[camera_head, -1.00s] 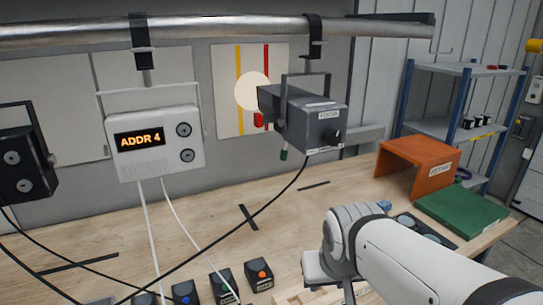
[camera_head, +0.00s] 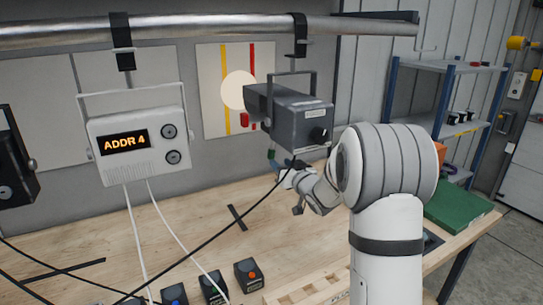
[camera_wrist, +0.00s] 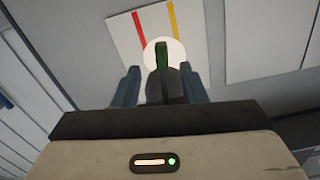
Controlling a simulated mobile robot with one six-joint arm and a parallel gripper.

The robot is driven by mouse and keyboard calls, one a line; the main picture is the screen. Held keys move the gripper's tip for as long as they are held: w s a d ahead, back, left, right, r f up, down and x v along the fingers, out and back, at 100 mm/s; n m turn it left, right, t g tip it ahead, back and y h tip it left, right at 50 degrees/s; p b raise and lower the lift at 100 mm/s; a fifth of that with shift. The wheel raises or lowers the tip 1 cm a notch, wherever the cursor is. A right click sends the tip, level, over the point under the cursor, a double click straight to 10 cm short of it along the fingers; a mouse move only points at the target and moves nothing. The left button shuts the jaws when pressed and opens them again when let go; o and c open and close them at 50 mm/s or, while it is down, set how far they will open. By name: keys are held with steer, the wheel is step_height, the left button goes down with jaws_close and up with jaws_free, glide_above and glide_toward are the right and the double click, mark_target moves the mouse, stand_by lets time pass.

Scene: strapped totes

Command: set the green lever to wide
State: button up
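The dark grey spotlight (camera_head: 290,118) hangs from the pipe by a yoke and clamp. Its green lever (camera_head: 271,155) points down below the body, partly hidden by my gripper. My gripper (camera_head: 283,168) is under the spotlight beside the lever. In the wrist view the green lever (camera_wrist: 161,58) stands between the two spread fingers of my gripper (camera_wrist: 160,84), with a dark rounded part at its base. Gaps show on both sides, so the gripper looks open. A red lever (camera_head: 244,120) sits at the spotlight's left. A pale round light spot (camera_head: 238,90) falls on the striped board (camera_head: 210,110).
A white box reading ADDR 4 (camera_head: 138,145) hangs at the left. The metal pipe (camera_head: 200,28) runs overhead. A black cable crosses the wooden bench (camera_head: 200,225). Several small button boxes stand at the front. A green board (camera_head: 460,211) lies at the right.

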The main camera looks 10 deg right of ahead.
mark_target(273, 157)
steer(key=shift+w+a+r, duration=0.1)
steer(key=shift+w+a, duration=0.1)
steer(key=shift+w, duration=0.15)
steer(key=p+x, duration=0.2)
steer(key=x, duration=0.5)
jaws_close()
